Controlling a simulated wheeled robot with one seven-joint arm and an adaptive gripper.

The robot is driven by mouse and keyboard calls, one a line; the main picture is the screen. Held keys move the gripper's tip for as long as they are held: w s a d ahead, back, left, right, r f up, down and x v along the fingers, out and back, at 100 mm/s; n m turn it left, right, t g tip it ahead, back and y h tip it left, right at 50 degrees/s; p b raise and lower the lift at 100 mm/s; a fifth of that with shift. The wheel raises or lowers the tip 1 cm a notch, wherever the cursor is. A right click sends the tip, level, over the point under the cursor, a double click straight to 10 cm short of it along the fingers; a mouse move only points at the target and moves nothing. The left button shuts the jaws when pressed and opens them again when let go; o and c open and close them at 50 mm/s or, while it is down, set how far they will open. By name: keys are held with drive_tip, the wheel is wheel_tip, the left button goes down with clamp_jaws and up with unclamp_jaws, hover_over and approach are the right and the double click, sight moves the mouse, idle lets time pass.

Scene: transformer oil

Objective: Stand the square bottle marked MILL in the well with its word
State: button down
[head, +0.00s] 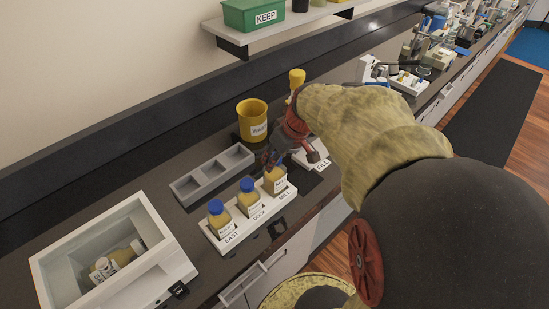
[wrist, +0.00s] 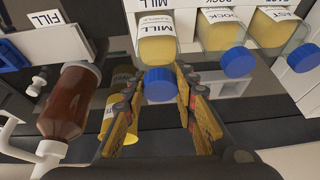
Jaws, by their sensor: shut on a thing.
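The square MILL bottle (head: 276,182), with amber oil and a white label, is upright at the MILL end of the white rack (head: 232,240). In the wrist view the MILL bottle (wrist: 157,50) has its blue cap (wrist: 160,84) between my fingers. My gripper (head: 270,160) is shut on this bottle near its cap; in the wrist view my gripper (wrist: 160,95) has a finger on each side. The bottle's base is at the MILL well, but I cannot tell whether it rests on the floor of the well. The head view mostly hides its cap.
The DOCK bottle (head: 249,200) and EAST bottle (head: 219,217) stand in their wells alongside. An empty grey tray (head: 181,190) and yellow waste cup (head: 252,120) stand behind. A brown vessel (wrist: 70,100) is near my gripper. A white box (head: 160,218) holds bottles at left.

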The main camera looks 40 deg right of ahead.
drive_tip(key=shift+f+b, duration=1.05)
drive_tip(key=shift+f, duration=0.25)
drive_tip(key=c, duration=1.3)
unclamp_jaws()
drive_tip(key=shift+c, duration=0.2)
drive_tip(key=v, duration=1.2)
